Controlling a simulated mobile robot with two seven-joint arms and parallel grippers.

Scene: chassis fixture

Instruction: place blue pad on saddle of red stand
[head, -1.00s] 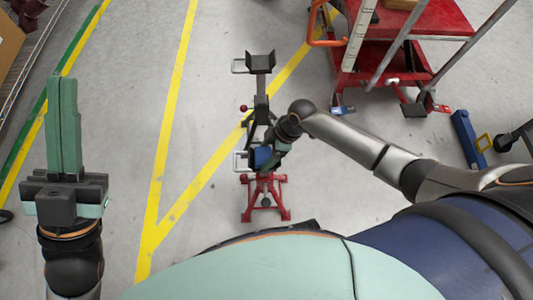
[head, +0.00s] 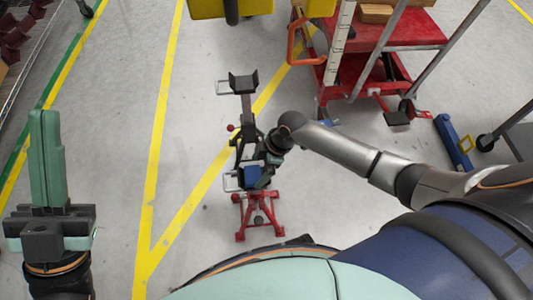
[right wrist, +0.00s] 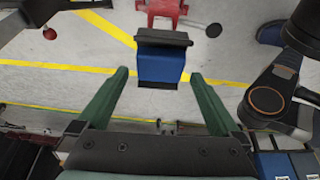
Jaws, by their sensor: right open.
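The blue pad (head: 252,173) is at the black saddle at the top of the red stand (head: 259,216) in the head view. In the right wrist view the blue pad (right wrist: 161,66) lies against a black bracket (right wrist: 163,38), with part of the red stand (right wrist: 162,10) beyond. My right gripper (right wrist: 158,73) is open, its green fingertips on either side of the pad with a gap at each side. Whether the pad is fully seated I cannot tell. My left gripper (head: 44,112) is shut and empty at the far left, fingers together.
A second black saddle (head: 243,82) with a wire handle stands empty farther back. A red cart (head: 385,75) stands at the back right, and a blue-ended bar (head: 453,142) lies right of it. The floor left of the stand is clear, with yellow lines.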

